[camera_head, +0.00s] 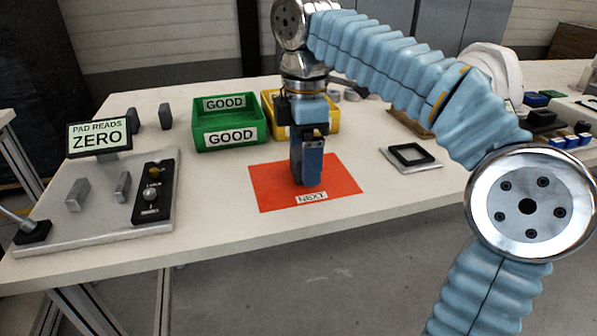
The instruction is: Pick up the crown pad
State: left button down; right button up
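My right gripper (307,181) points straight down over the orange mat (265,188) marked NEXT, its tips at or just above the mat. Its dark fingers look close together, but I cannot tell whether they are open or shut, or whether a pad is between them. No crown pad can be clearly told apart on the mat; the gripper covers the mat's middle. Small grey blocks stand elsewhere: two at the table's back left (165,117) and two on the grey test plate (77,195). My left gripper is not in view.
A green bin (229,136) marked GOOD and a yellow bin (333,124) stand behind the mat. The sign (98,136) reads PAD READS ZERO. A black square frame (410,156) lies right of the mat. A white helmet shell (490,68) is partly hidden by my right arm.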

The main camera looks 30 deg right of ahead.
jog(key=shift+f, duration=0.35)
jog(key=c, duration=1)
jog(key=shift+c, duration=0.2)
